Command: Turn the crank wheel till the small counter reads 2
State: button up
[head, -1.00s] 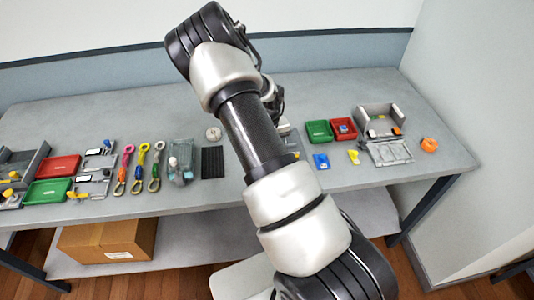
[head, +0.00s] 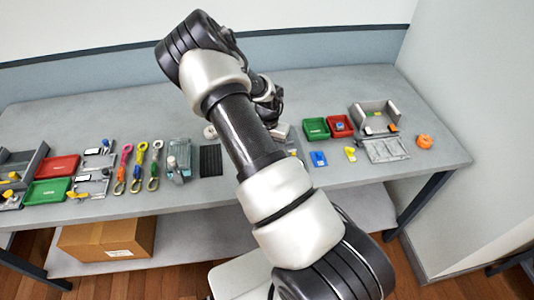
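A pale round disc (head: 209,132), which may be the crank wheel, lies toward the back of the table, close to the left side of my arm. I cannot make out a crank handle on it. No readable counter shows at this size. A grey-green device with a pale knob (head: 178,160) stands left of the disc. My arm crosses the middle of the view. Its dark wrist (head: 266,98) shows behind the forearm above the table. My gripper's fingers are hidden, so what they touch does not show.
A black ribbed pad (head: 211,160) lies left of my arm. Colored straps (head: 139,166), a red tray (head: 57,167) and a green tray (head: 50,191) are further left. At right are a green bin (head: 316,129), a grey open box (head: 375,117) and an orange ring (head: 425,141).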

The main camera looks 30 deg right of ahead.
jog(key=shift+s+f, duration=0.1)
jog(key=shift+s, duration=0.05)
dwell(0.3)
jog(key=o, duration=1.1)
jog(key=shift+c, duration=0.2)
notch_tip(320, 180, up, 18)
jog(key=shift+f, duration=0.25)
